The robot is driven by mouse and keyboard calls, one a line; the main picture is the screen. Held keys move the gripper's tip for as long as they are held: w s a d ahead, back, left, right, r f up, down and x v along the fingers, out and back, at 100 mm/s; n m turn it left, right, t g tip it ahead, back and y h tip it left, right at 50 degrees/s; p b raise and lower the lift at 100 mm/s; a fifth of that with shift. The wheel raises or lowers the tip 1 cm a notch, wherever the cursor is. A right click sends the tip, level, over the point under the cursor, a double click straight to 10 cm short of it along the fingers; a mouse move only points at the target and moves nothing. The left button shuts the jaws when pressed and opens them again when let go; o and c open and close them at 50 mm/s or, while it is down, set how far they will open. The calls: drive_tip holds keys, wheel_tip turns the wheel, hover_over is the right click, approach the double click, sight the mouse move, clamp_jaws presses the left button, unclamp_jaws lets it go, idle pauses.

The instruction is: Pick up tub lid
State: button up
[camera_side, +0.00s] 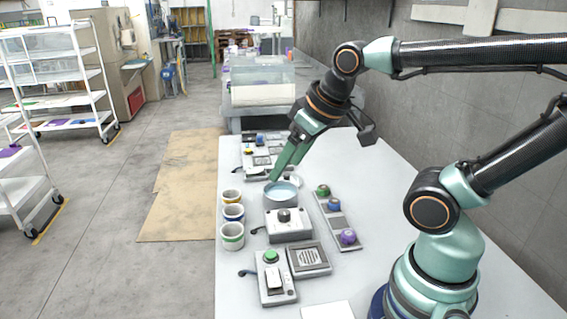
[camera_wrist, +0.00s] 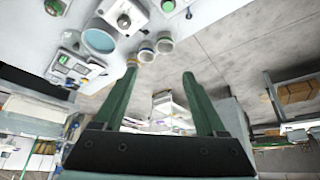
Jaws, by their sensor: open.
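A round grey tub (camera_side: 281,199) stands on the white table. A pale blue disc, which looks like the tub lid (camera_side: 282,189), fills its top; I cannot tell how it is seated. It also shows in the wrist view (camera_wrist: 99,40), upper left and outside the space between my fingers. My gripper (camera_side: 283,171) has green fingers pointing down and left, just above the tub's far side. In the wrist view my gripper (camera_wrist: 160,72) is open with nothing between its fingers.
Three banded cups (camera_side: 232,213) line the table's left edge beside the tub. A box with a dark knob (camera_side: 285,224) stands right in front of it. A grey strip with green and purple knobs (camera_side: 337,219) lies to the right. More control boxes (camera_side: 263,150) sit behind.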

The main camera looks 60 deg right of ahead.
drive_tip(key=shift+c, duration=0.7)
